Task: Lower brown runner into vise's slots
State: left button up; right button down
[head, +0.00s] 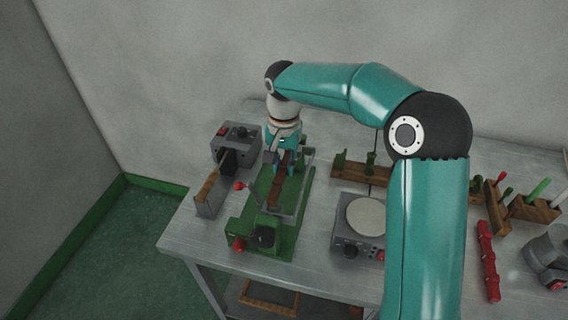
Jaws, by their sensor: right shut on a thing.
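The green vise (262,219) stands on the left part of the metal table, with a red knob at its front. The brown runner (276,190) is a dark brown strip at the vise, running lengthwise along its middle. My right gripper (279,165) points down over the far end of the vise and is shut on the runner. The gripper and arm hide the runner's far end. I cannot tell whether the runner rests in the slots or is held just above them. My left gripper does not show.
A grey machine (236,137) with a red button stands left of the vise. A grey unit with a round pale plate (366,214) stands to the right. A red piece (487,260) and a wooden rack (535,208) lie further right. My right arm crosses the table's middle.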

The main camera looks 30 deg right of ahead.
aim_at(284, 163)
jog(key=shift+f+b, duration=1.05)
jog(key=shift+f, duration=0.4)
jog(key=c, duration=0.9)
grip_release()
notch_tip(284, 163, up, 12)
jog(key=shift+f, duration=0.1)
